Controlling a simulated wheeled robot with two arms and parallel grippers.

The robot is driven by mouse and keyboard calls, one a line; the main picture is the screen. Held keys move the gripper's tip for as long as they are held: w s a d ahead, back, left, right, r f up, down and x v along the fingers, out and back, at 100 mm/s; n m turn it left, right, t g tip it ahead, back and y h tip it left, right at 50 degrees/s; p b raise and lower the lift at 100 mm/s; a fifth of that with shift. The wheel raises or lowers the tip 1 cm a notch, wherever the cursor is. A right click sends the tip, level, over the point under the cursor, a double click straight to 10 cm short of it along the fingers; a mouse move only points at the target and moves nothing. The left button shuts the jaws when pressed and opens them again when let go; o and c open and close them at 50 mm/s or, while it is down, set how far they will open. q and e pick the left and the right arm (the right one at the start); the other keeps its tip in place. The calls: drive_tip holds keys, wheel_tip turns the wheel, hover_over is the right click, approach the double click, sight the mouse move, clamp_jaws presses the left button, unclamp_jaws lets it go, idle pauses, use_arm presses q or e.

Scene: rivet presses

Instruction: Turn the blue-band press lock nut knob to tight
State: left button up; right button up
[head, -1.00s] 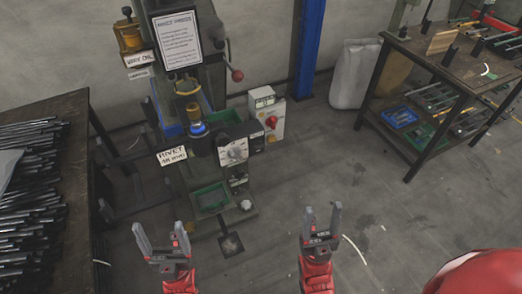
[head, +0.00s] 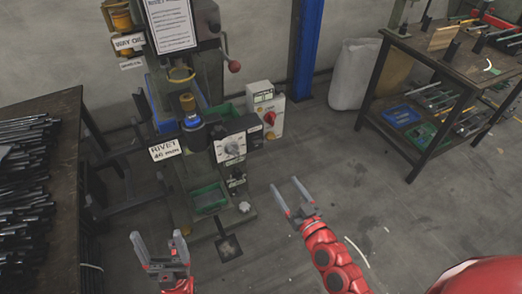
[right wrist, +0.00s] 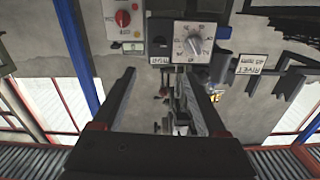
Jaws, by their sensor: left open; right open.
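The press (head: 190,100) stands left of centre in the head view, with a blue band (head: 192,122) around its ram below a brass part. A white dial plate with a grey knob (head: 232,147) faces forward on its right side. The knob also shows upside down in the right wrist view (right wrist: 193,44); its markings are too small to read surely. My right gripper (head: 286,184) is open and empty, right of and below the knob, apart from it. My left gripper (head: 157,238) is open and empty, low in front of the press.
A control box with a red knob (head: 269,118) stands right of the dial. A green tray (head: 210,198) sits at the press foot. A bench with dark rods (head: 30,150) is at left, a shelf table (head: 430,75) at right.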

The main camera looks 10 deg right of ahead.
drive_tip(key=p, duration=0.2)
approach(259, 145)
drive_tip(key=x, duration=0.7)
drive_tip(key=shift+b, duration=0.4)
drive_tip(key=shift+x, duration=0.75)
clamp_jaws()
